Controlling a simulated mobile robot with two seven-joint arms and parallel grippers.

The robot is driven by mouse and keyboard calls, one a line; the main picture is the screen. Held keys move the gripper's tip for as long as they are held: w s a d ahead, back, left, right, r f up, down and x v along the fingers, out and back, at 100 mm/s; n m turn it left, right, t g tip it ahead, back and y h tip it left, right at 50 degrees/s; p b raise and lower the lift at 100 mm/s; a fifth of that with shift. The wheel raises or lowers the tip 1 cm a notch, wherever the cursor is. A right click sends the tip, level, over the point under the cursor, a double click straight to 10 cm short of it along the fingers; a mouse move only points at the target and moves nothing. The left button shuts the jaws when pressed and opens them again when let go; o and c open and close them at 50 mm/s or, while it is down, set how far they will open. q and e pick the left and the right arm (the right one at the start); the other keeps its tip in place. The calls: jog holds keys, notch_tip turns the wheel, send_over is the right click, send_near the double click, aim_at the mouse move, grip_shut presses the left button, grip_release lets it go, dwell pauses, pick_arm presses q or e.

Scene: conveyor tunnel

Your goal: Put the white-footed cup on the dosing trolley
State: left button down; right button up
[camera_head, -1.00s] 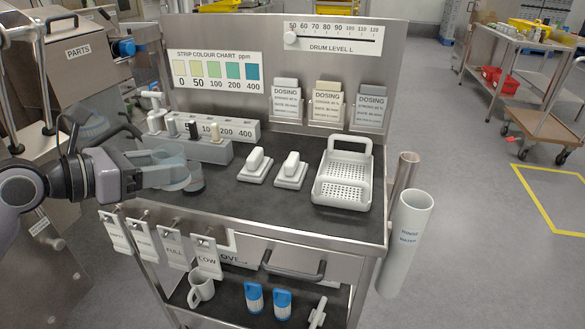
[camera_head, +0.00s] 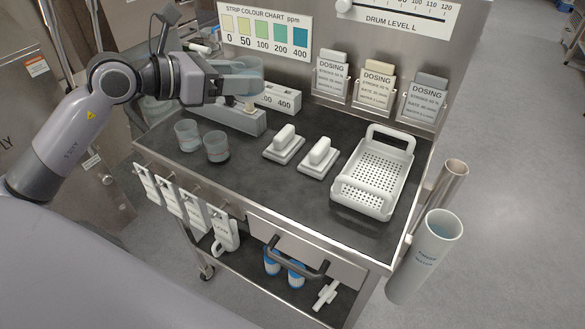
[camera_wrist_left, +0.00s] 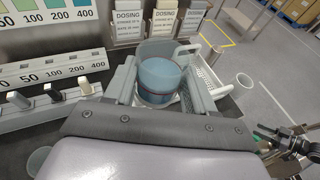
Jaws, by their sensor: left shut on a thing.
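My left gripper (camera_head: 236,88) is shut on a clear cup (camera_wrist_left: 160,78) with a bluish look, held above the trolley's top. In the head view the held cup (camera_head: 246,68) is partly behind the gripper. Two similar clear cups stand upright on the dark top, a left cup (camera_head: 187,136) and a right cup (camera_head: 217,147) with a dark foot. The dosing trolley (camera_head: 300,206) has a dark top and a steel back panel. A dark mechanism (camera_wrist_left: 285,140) at the right of the wrist view may be part of my right arm; its jaws are unclear.
A strip holder (camera_head: 240,119) stands behind the cups. Two white-handled blocks (camera_head: 284,144) and a white perforated basket (camera_head: 375,175) stand to the right. A rinse tube (camera_head: 425,256) hangs at the right edge. The dark top in front of the blocks is clear.

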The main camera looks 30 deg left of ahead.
pick_arm(q)
notch_tip(320, 180, down, 15)
jog(key=shift+r+b, duration=0.1)
jog(key=shift+b, duration=0.35)
jog(key=shift+f+b, duration=0.55)
jog(key=shift+f, duration=2)
jog(key=shift+f, duration=0.2)
jog(key=shift+c, duration=1.9)
grip_release()
